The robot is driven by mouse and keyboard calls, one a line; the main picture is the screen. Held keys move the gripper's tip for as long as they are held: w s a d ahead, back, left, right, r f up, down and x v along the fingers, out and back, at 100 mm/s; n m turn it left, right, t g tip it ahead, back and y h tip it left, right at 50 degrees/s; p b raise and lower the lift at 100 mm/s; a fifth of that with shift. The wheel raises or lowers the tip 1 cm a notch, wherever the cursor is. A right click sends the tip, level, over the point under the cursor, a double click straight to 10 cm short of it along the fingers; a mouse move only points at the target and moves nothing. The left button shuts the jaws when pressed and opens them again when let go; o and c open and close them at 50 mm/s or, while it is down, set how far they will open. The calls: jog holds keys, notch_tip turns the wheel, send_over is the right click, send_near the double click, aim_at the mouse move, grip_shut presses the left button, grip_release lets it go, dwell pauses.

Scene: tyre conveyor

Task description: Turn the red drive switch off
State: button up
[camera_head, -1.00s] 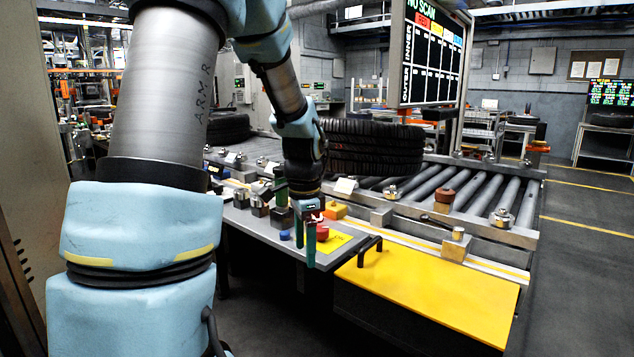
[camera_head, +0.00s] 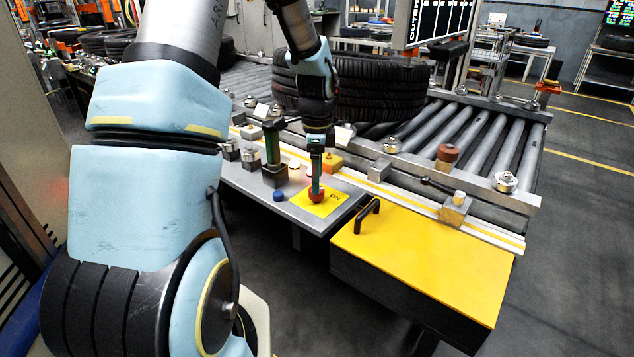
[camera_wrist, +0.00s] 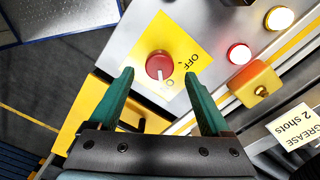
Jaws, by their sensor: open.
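The red drive switch (camera_wrist: 158,65) is a round knob on a yellow plate (camera_wrist: 190,46) marked OFF and ON. A small white mark on the knob's lower edge lies toward the ON lettering in the wrist view. My gripper (camera_wrist: 158,74) is open, with its green fingers on either side of the knob in that view. Whether they touch it I cannot tell. In the head view my gripper (camera_head: 316,184) is directly above the switch (camera_head: 318,196), and its fingers partly hide the knob.
An orange box (camera_wrist: 255,84) and a lit red button (camera_wrist: 239,54) are beside the plate. A yellow-lidded box with a black handle (camera_head: 368,218) stands to the right of the panel. A tyre (camera_head: 380,88) lies on the roller conveyor behind.

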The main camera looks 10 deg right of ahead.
jog(key=shift+f, duration=1.55)
grip_shut()
